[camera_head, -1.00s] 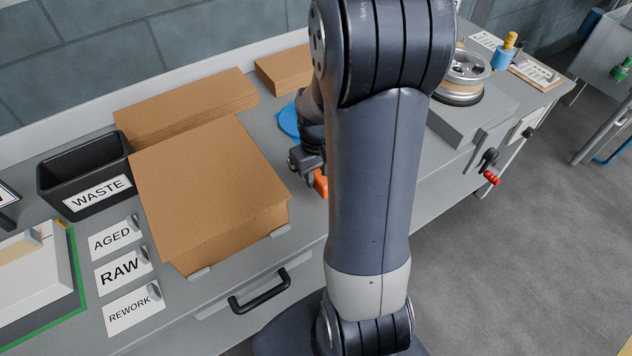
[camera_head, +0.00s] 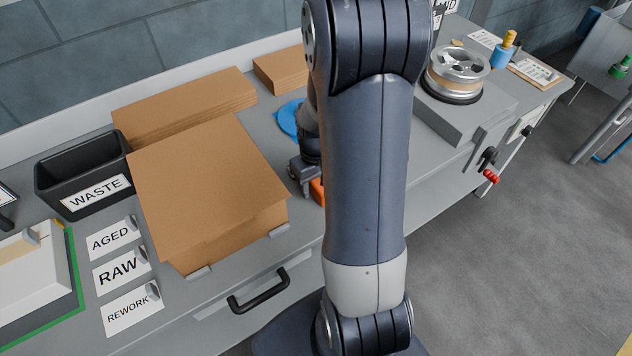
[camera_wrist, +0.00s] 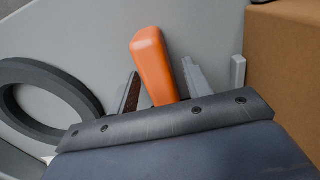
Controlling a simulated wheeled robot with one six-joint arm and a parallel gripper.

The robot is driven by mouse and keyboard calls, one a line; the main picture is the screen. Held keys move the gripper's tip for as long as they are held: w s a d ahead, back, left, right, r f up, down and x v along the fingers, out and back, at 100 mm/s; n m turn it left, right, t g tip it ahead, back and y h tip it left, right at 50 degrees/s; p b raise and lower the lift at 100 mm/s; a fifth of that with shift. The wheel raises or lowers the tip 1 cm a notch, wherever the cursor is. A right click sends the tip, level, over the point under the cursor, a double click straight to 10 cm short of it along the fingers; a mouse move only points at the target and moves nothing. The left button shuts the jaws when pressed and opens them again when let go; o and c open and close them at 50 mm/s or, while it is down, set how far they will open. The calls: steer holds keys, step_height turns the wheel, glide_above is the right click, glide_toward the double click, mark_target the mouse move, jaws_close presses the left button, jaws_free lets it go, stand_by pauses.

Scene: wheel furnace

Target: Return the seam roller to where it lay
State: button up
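An orange handle (camera_wrist: 152,62), seemingly the seam roller's, lies between the two fingers of my gripper (camera_wrist: 161,84) in the wrist view. Narrow grey gaps show on both sides of it, so the fingers look open around it. Its lower end is hidden behind the gripper body, and no roller wheel shows. In the head view my gripper (camera_head: 300,172) is low over the bench, right of the cardboard stack, with a bit of orange handle (camera_head: 317,190) beside it. My arm hides most of that spot.
A black ring (camera_wrist: 20,75) lies on the bench in the wrist view. A blue disc (camera_head: 288,120) lies behind the gripper. A black waste bin (camera_head: 50,175) and a wheel on a block (camera_head: 458,72) stand farther off.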

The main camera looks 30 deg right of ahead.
mark_target(316, 180)
step_height(316, 180, up, 12)
steer(key=p, duration=0.1)
steer(key=shift+r, duration=0.2)
stand_by(0.3)
steer(key=shift+f, duration=0.1)
step_height(316, 180, down, 13)
steer(key=shift+r+b, duration=0.15)
steer(key=shift+b, duration=0.45)
step_height(316, 180, up, 3)
steer(key=shift+f+p, duration=0.1)
steer(key=shift+p, duration=0.2)
steer(key=shift+r, duration=0.7)
